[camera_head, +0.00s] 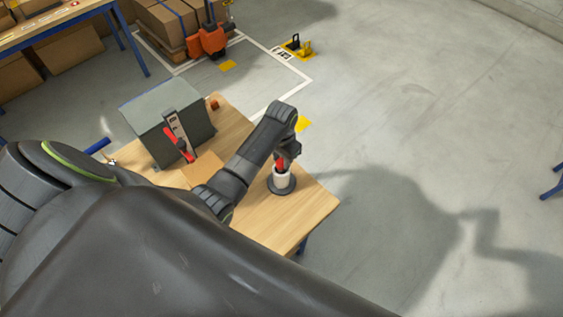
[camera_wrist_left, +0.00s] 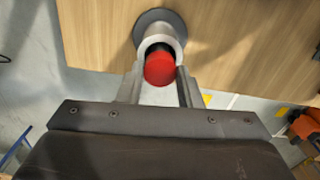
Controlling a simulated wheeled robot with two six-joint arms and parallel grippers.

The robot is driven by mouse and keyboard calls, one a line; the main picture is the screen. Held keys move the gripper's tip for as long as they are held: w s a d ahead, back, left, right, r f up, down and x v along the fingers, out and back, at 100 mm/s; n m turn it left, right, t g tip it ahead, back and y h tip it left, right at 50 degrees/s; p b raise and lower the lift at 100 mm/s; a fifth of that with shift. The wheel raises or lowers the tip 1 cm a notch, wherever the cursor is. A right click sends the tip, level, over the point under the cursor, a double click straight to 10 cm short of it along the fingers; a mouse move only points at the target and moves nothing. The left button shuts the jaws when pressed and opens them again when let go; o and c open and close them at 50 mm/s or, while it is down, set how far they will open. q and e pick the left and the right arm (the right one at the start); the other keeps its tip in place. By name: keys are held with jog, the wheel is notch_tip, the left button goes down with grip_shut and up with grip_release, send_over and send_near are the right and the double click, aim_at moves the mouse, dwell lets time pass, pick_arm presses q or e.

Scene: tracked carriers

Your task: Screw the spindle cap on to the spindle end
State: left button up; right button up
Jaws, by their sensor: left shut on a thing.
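The red spindle cap (camera_head: 280,161) is between the fingers of my left gripper (camera_head: 284,160), which is shut on it. It also shows in the left wrist view (camera_wrist_left: 160,68), with a finger on either side. The pale upright spindle (camera_head: 281,178) stands on a dark round base (camera_head: 282,188) near the table's right corner. In the left wrist view, the spindle's pale rim (camera_wrist_left: 153,38) and its base (camera_wrist_left: 158,15) show behind the cap. The cap is at the spindle's top; I cannot tell whether the threads touch. My right gripper is not in view.
A grey block (camera_head: 150,115) with a red-handled clamp (camera_head: 178,143) stands on the wooden table (camera_head: 300,218), left of my left forearm. A small brown-orange thing (camera_head: 214,104) is at the far edge. An orange pallet truck (camera_head: 208,40) and boxes are beyond. Floor to the right is clear.

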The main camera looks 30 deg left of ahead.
pick_arm(q)
jog(key=m, duration=0.8)
jog(key=shift+m, duration=0.8)
jog(key=m, duration=0.6)
jog(key=shift+m, duration=1.8)
